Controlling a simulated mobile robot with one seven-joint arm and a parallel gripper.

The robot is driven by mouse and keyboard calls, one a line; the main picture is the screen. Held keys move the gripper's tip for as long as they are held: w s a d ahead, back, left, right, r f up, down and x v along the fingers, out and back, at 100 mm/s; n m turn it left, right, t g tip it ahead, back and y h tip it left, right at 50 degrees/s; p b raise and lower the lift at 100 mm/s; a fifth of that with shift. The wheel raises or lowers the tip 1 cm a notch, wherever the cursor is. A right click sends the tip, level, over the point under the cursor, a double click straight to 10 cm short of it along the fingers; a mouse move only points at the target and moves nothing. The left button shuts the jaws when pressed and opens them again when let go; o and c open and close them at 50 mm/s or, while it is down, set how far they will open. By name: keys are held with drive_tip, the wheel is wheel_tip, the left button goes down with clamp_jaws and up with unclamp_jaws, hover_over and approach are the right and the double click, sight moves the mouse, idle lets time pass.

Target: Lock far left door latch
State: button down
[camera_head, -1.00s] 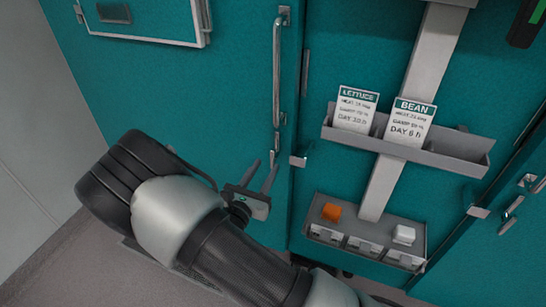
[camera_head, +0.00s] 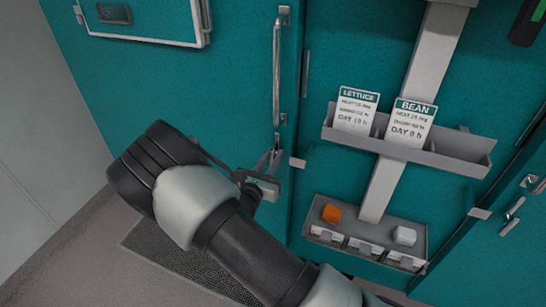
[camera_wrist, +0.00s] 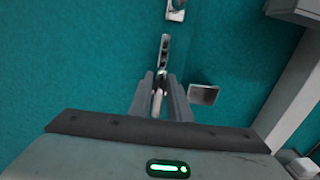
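The far left door (camera_head: 180,85) is teal and looks closed, with a long vertical metal handle (camera_head: 276,75). Its latch, a narrow metal lever (camera_wrist: 160,85), hangs roughly upright below the handle; in the head view my gripper mostly hides it. My gripper (camera_head: 269,158) is at the latch. In the wrist view its two fingers (camera_wrist: 160,88) stand close on either side of the lever's lower end and appear shut on it. A small metal catch plate (camera_wrist: 203,94) sticks out just right of the fingers, apart from them.
Right of the door, a grey tray (camera_head: 400,150) holds lettuce and bean cards. Another latch (camera_head: 512,212) is at the far right. A grey wall (camera_head: 40,150) bounds the left.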

idle(0.4)
drive_tip(key=m+b, duration=0.1)
drive_tip(key=m, duration=0.1)
drive_tip(key=m+b, duration=0.1)
drive_tip(key=m, duration=0.1)
drive_tip(key=shift+s+d+f+m, duration=0.1)
drive_tip(key=shift+d+f+m, duration=0.1)
drive_tip(key=shift+m, duration=0.2)
drive_tip(key=m+b, duration=0.1)
drive_tip(key=m, duration=0.1)
drive_tip(key=m+b, duration=0.1)
drive_tip(key=shift+d+f+m, duration=0.15)
drive_tip(key=shift+m, duration=0.25)
drive_tip(key=shift+s+d+f+m+b, duration=0.1)
drive_tip(key=shift+f+m+b, duration=0.05)
drive_tip(key=shift+m+b, duration=1.95)
drive_tip(key=shift+s+d+f+m+b, duration=0.1)
drive_tip(key=shift+m+b, duration=1.55)
drive_tip(key=shift+m, duration=0.85)
drive_tip(key=c, duration=1.7)
unclamp_jaws()
drive_tip(key=shift+o, duration=0.2)
